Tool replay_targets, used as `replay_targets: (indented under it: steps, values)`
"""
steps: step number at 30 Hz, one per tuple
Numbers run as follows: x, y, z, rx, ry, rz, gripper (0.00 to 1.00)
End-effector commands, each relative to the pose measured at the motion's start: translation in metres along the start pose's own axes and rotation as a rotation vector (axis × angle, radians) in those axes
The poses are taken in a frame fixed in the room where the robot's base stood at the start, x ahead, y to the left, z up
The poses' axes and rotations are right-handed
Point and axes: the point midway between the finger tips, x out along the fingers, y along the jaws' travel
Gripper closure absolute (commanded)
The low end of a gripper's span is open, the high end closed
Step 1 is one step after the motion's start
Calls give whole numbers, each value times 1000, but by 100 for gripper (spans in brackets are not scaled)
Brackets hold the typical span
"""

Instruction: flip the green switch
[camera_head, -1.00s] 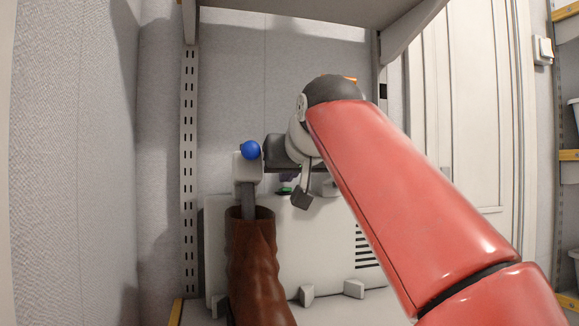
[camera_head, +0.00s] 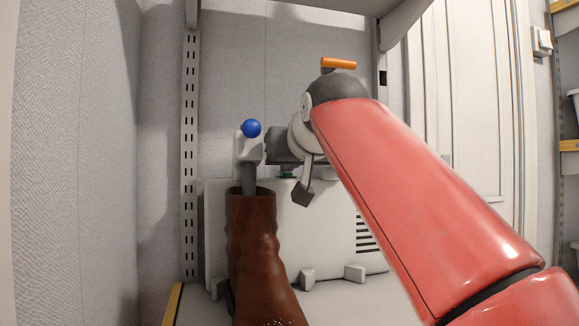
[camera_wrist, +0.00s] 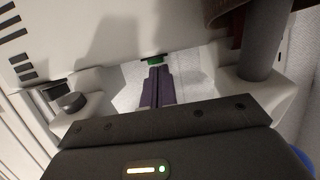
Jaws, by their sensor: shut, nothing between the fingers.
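The green switch (camera_wrist: 154,61) is a small green piece in the wrist view, on the white box's near edge. My gripper (camera_wrist: 157,68) has its two dark purple fingers shut together, tips right by the green piece. I cannot tell whether they touch it. In the head view the green piece (camera_head: 287,174) shows only as a sliver under the dark gripper body, which hides most of the fingers. The white box (camera_head: 325,205) has dark vent slots on its right side.
A brown ribbed sleeve (camera_head: 257,245) with a grey rod rises left of my gripper, with a blue ball (camera_head: 251,128) above. An orange bar (camera_head: 338,64) shows above my arm. A slotted metal upright (camera_head: 189,150) stands at left. An overhead shelf (camera_head: 300,4) spans the top.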

Motion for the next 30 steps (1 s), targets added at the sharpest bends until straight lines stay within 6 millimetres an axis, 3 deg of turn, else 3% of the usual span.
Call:
replay_targets:
  steps: [5, 11, 13, 21, 30]
  values:
    - [-5, 1, -15, 0, -1, 1, 100]
    - [-17, 4, -47, 0, 2, 2, 100]
    - [-33, 4, -32, 1, 6, 0, 100]
    - [-89, 4, -20, 1, 4, 1, 100]
    - [-111, 4, -16, 0, 2, 1, 100]
